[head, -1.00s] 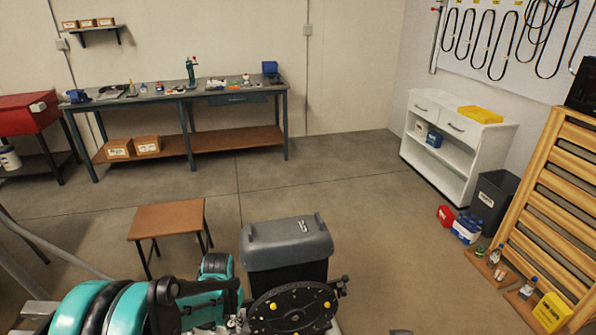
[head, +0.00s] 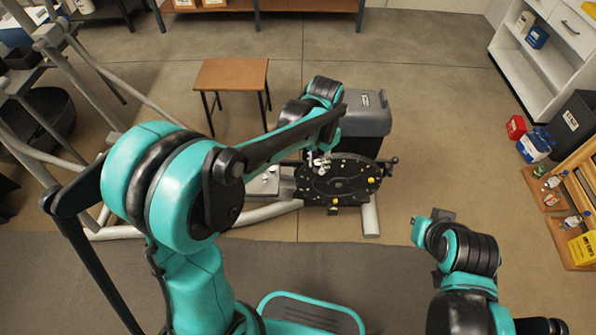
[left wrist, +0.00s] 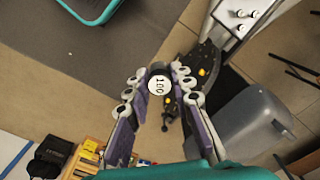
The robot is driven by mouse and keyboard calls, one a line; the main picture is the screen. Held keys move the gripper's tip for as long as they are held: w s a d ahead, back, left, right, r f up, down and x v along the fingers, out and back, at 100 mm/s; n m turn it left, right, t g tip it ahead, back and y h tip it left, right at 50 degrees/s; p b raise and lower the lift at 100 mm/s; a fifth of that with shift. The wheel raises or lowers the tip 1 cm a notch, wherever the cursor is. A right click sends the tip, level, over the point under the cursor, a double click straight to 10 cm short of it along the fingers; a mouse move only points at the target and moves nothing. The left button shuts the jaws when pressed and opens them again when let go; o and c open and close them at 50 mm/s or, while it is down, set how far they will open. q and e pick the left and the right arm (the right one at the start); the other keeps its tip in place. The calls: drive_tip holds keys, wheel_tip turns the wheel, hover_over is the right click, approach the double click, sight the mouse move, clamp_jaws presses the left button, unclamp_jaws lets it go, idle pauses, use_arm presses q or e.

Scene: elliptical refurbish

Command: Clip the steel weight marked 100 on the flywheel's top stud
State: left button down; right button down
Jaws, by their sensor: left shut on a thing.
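My left gripper (head: 320,163) is over the upper left part of the black flywheel disc (head: 345,184) in the head view. In the left wrist view its fingers (left wrist: 159,84) are shut on a small round weight with a pale face marked 100 (left wrist: 159,86). The marked face is towards the wrist camera. The flywheel (left wrist: 206,58) shows behind the fingertips, with yellow knobs on it. The top stud cannot be made out, nor whether the weight touches the flywheel. My right arm's end (head: 432,230) is at the lower right, apart from the flywheel; its fingers do not show.
A grey-lidded bin (head: 368,115) stands just behind the flywheel. A brown stool (head: 232,75) is further back. The machine's grey tube frame (head: 262,212) runs left of the flywheel. A wooden rack (head: 585,172) stands at the right. The floor right of the flywheel is clear.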

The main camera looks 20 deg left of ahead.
drive_tip(key=c, duration=2.1)
unclamp_jaws()
drive_tip(key=o, duration=0.5)
drive_tip(key=shift+a, duration=0.1)
drive_tip(key=o, duration=0.3)
drive_tip(key=shift+w+a+f+m+y, duration=0.15)
drive_tip(key=shift+w+a+m+y, duration=0.15)
drive_tip(key=shift+m, duration=0.2)
drive_tip(key=shift+o, duration=0.2)
drive_tip(key=m+t+y, duration=0.1)
drive_tip(key=m+y, duration=0.9)
drive_tip(key=m, duration=1.5)
approach(318, 166)
drive_tip(key=w+d+r, duration=0.1)
drive_tip(key=d+r, duration=0.2)
drive_tip(key=d, duration=0.1)
use_arm(q)
drive_tip(key=d+r+m, duration=0.1)
drive_tip(key=w+d+r+m, duration=0.1)
drive_tip(key=d+r, duration=0.1)
drive_tip(key=shift+w+d+r, duration=0.1)
drive_tip(key=shift+w+d, duration=0.05)
drive_tip(key=shift+d, duration=0.15)
use_arm(e)
drive_tip(key=x, duration=1.2)
drive_tip(key=shift+w+d, duration=0.1)
